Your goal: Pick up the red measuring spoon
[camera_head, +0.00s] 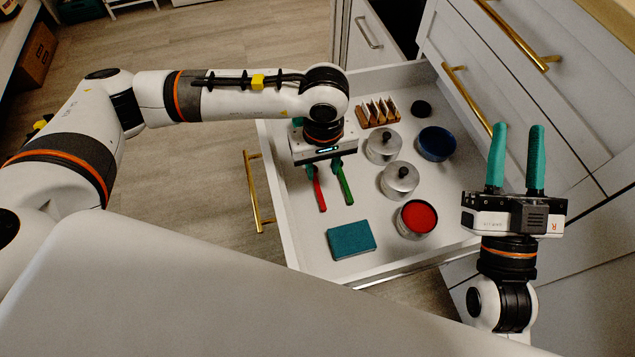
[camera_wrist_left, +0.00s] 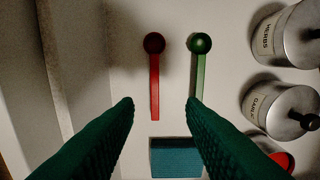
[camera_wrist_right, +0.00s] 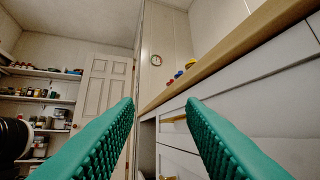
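The red measuring spoon (camera_head: 319,194) lies in the open white drawer, partly hidden in the head view under my left gripper (camera_head: 324,168). In the left wrist view the red spoon (camera_wrist_left: 154,75) is fully visible, bowl at the top and handle pointing down, between the lines of my open left fingers (camera_wrist_left: 160,103). The left gripper is empty and above the drawer floor. A green measuring spoon (camera_wrist_left: 199,70) lies beside the red one, to its right. My right gripper (camera_head: 516,128) is open and empty, raised outside the drawer at its right.
In the drawer (camera_head: 300,254) are a teal block (camera_head: 351,239), two lidded tins (camera_head: 398,180), a red-topped tin (camera_head: 417,218), a blue bowl (camera_head: 437,143), a black round item (camera_head: 421,108) and a wooden rack (camera_head: 377,112). The drawer walls surround the spoons.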

